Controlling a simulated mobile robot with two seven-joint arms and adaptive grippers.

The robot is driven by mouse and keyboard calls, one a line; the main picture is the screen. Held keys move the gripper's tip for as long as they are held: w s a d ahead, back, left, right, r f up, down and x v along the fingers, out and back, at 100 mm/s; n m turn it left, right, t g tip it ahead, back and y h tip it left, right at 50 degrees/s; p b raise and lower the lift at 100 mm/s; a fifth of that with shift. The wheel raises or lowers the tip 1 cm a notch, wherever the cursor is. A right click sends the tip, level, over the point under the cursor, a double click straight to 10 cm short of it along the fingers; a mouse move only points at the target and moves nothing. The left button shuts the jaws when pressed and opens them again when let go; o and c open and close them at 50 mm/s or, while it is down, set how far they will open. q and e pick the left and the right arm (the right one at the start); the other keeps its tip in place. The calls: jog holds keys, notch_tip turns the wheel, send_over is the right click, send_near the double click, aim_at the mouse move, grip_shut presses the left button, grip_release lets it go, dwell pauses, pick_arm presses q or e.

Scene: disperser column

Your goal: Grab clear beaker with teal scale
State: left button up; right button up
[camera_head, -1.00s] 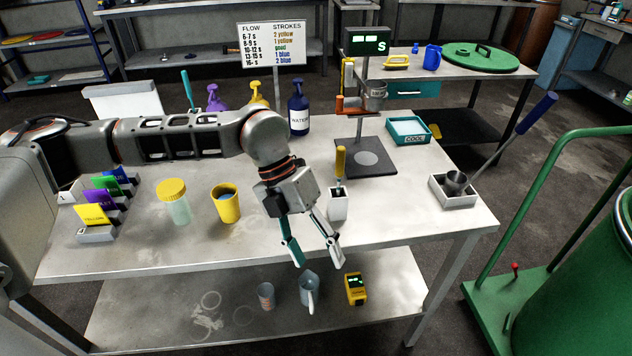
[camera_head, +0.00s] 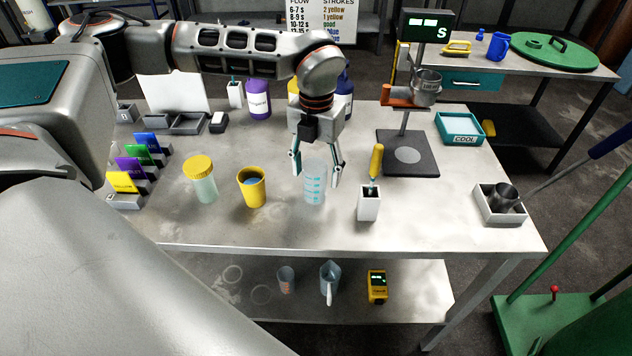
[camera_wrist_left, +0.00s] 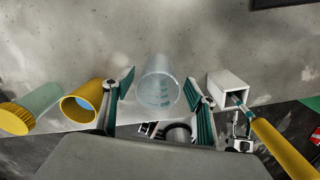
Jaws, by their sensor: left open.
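The clear beaker with teal scale marks (camera_head: 314,186) stands upright on the table in the head view, between the yellow cup and the white holder. It also shows in the left wrist view (camera_wrist_left: 158,84), ahead of and between the open fingers. My left gripper (camera_head: 314,178) is open and points down at the beaker, its fingers to either side of the beaker's upper part. In the left wrist view the left gripper (camera_wrist_left: 160,98) has nothing clamped in it. I cannot tell whether a finger touches the beaker. My right gripper is not in view.
A yellow cup (camera_head: 251,188) of blue liquid and a yellow-lidded jar (camera_head: 201,180) stand left of the beaker. A white holder (camera_head: 369,204) with a yellow-handled tool stands close on its right. A dark stand base (camera_head: 408,166) is farther right. The table's front strip is clear.

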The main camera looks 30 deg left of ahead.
aim_at(315, 183)
pick_arm(q)
jog(key=f, duration=0.3)
jog(key=shift+s+f, duration=0.25)
jog(key=shift+f, duration=0.5)
jog(key=c, duration=1.3)
jog(key=shift+o, duration=0.2)
jog(key=shift+w+r, duration=0.1)
jog(key=shift+r, duration=0.1)
